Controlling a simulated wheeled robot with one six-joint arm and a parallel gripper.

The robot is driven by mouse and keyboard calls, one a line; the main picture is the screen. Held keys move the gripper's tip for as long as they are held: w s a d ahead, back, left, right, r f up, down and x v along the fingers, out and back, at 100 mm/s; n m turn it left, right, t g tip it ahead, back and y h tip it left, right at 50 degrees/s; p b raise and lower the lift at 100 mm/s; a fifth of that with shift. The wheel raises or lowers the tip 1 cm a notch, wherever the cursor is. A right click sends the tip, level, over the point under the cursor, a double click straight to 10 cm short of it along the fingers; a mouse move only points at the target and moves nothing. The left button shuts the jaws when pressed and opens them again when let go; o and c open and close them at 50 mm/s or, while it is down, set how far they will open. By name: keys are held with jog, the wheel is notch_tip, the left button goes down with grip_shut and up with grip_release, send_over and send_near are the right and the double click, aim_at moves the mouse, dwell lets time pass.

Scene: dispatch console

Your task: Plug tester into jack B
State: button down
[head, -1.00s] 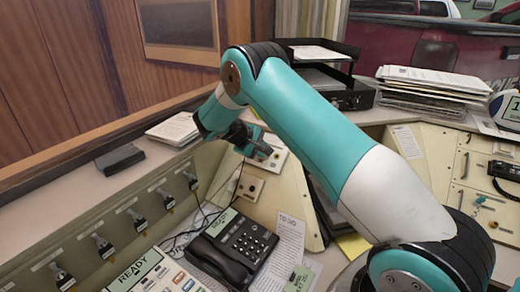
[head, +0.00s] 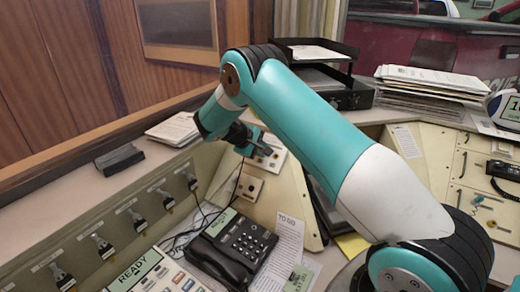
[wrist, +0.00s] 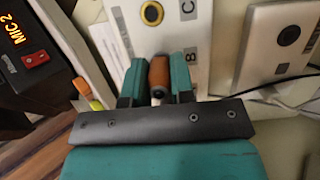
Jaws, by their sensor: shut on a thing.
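My gripper (wrist: 157,85) is shut on the tester (wrist: 159,70), an orange-brown cylinder with a dark end, held between the two teal fingers. A pale jack plate (wrist: 112,58) lies beyond the fingertips in the wrist view. Jack C (wrist: 151,13), a brass ring beside the letter C, shows clear above the tester. The letter B (wrist: 193,55) shows just right of the fingers. Jack B itself is hidden behind the tester and fingers, and I cannot tell whether the tester's tip is in it. In the head view, my gripper (head: 262,149) is at the plate.
Another plate with one jack (wrist: 289,37) is at the right, with cables below it. A dark box reading MIC 2 (wrist: 28,65) is at the left.

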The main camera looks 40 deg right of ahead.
jog(key=shift+d+f, duration=0.15)
dwell(0.5)
jog(key=shift+c, duration=2.1)
grip_release()
jog(key=shift+w, duration=0.1)
jog(key=shift+a+r+p, duration=0.4)
jog(key=shift+r+p, duration=0.15)
jog(key=shift+r, duration=0.05)
jog(key=shift+s+a+r+p, duration=0.3)
jog(key=shift+a+r+p, duration=0.25)
jog(key=shift+a+r, duration=0.1)
jog(key=shift+s+a+r+p, duration=0.35)
jog(key=shift+a+r+p, duration=0.2)
jog(key=shift+r, duration=0.1)
jog(key=shift+s+a+r+p, duration=0.3)
jog(key=shift+a+r+p, duration=0.25)
jog(key=shift+a+r, duration=0.1)
